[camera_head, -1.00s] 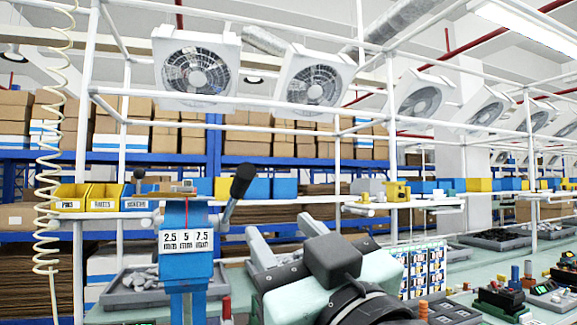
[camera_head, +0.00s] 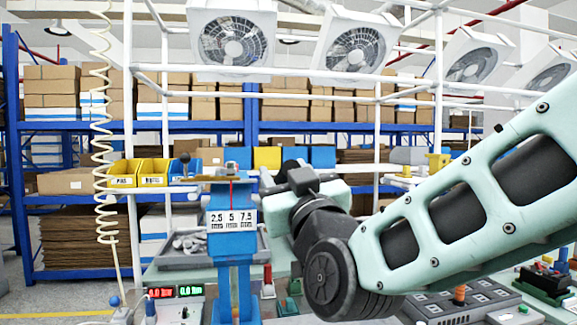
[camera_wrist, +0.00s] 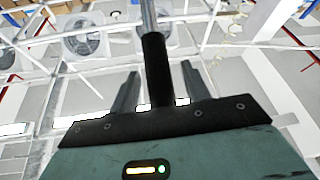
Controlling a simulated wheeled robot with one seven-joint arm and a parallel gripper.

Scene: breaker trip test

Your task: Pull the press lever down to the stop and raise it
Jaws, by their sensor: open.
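The blue press (camera_head: 232,245) stands on the bench left of centre in the head view, with a "2.5 5 7.5" label on its front. Its lever shows in the wrist view as a black grip (camera_wrist: 155,65) on a metal rod (camera_wrist: 148,15). My gripper (camera_wrist: 160,78) is open, with one finger on each side of the black grip and visible gaps between. In the head view my gripper (camera_head: 278,178) is just right of the press top, and the lever is mostly hidden there.
Red and green number displays (camera_head: 175,291) stand left of the press. A grey tray (camera_head: 163,262) of parts lies behind it. Yellow bins (camera_head: 153,172) sit on the shelf behind. A grey block with an orange knob (camera_head: 459,294) lies at the right, below my arm.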

